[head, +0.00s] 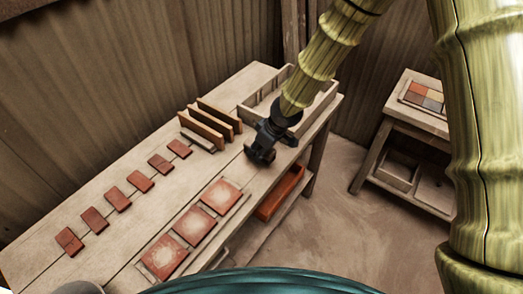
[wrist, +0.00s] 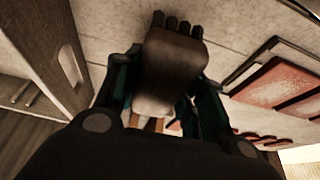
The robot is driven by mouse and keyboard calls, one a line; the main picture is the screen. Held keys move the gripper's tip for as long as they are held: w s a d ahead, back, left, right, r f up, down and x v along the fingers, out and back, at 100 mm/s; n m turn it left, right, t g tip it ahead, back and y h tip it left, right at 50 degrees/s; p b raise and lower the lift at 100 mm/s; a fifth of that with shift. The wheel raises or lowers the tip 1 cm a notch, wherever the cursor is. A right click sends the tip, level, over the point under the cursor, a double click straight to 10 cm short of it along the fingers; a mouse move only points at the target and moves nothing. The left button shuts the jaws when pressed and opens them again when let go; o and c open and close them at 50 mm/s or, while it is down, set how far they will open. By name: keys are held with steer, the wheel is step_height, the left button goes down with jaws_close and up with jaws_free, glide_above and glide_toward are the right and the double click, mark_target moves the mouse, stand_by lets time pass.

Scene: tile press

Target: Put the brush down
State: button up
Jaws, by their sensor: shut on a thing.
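The brush (wrist: 172,65) is a dark brown block with several dark tufts at its far end, seen in the wrist view. My gripper (wrist: 162,100) is shut on it, with one finger on each side.
An open wooden box (head: 322,103) stands behind my gripper. Upright boards (head: 203,128) are to its left. Large red tiles (head: 193,227) lie at the front, small red tiles (head: 141,181) behind. An orange-red tray (head: 280,195) is below. A side table (head: 415,122) stands right.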

steer(key=shift+w+d+p, duration=0.1)
steer(key=shift+w+p, duration=0.2)
steer(key=shift+w, duration=0.35)
steer(key=shift+f+p, duration=0.8)
steer(key=shift+f, duration=0.8)
steer(key=shift+f+b, duration=0.35)
steer(key=shift+f, duration=0.3)
steer(key=o, duration=1)
steer(key=shift+o, duration=0.2)
steer(key=shift+r, duration=0.1)
